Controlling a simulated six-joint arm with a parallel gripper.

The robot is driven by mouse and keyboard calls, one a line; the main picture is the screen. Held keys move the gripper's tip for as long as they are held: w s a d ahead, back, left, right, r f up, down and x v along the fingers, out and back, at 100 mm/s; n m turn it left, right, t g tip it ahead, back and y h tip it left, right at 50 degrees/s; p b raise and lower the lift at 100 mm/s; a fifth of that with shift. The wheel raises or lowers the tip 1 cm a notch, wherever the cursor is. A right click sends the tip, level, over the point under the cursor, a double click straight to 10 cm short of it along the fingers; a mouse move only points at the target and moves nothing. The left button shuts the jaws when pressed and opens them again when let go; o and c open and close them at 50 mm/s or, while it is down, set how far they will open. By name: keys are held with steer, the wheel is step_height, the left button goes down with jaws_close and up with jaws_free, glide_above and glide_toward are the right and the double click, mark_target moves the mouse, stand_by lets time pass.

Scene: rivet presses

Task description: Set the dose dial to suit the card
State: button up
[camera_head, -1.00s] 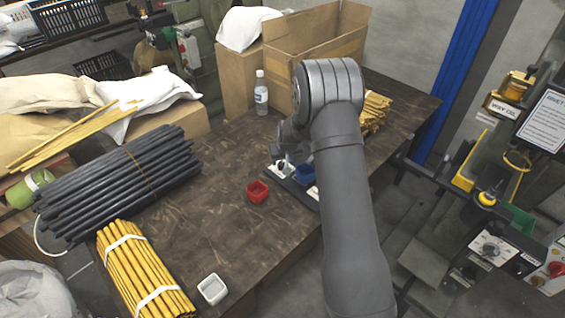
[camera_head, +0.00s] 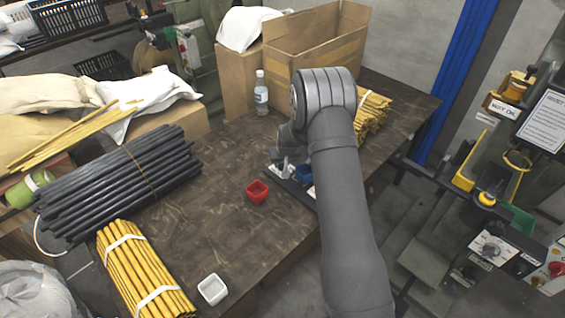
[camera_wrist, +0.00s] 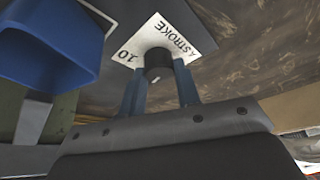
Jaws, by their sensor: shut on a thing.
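In the wrist view, a dark round dial knob (camera_wrist: 157,60) stands on a white plate (camera_wrist: 187,33) printed "A STROKE" and "10". My gripper (camera_wrist: 159,80) has one finger on each side of the knob and is shut on it. A light mark shows on the knob's near side; the number it points at cannot be read. In the head view, my gripper (camera_head: 285,168) is down at the dial board on the bench, with my arm partly covering the board. I cannot make out the card for certain.
A blue bin (camera_wrist: 50,35) is close left of the knob in the wrist view; it also shows in the head view (camera_head: 304,174). A red bin (camera_head: 257,191) and a white bin (camera_head: 212,289) stand on the bench (camera_head: 200,225). A bottle (camera_head: 261,95) stands behind.

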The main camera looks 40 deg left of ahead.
steer(key=shift+n, duration=0.3)
steer(key=shift+w+d+n+g+y, duration=0.15)
steer(key=shift+n+g, duration=0.45)
steer(key=shift+n, duration=0.7)
steer(key=shift+a+n+g+y, duration=0.15)
steer(key=shift+n+g, duration=0.45)
steer(key=shift+n, duration=0.7)
steer(key=shift+d, duration=0.1)
steer(key=o, duration=1)
steer(key=v, duration=1.7)
steer(key=shift+r, duration=0.25)
steer(key=shift+f, duration=0.1)
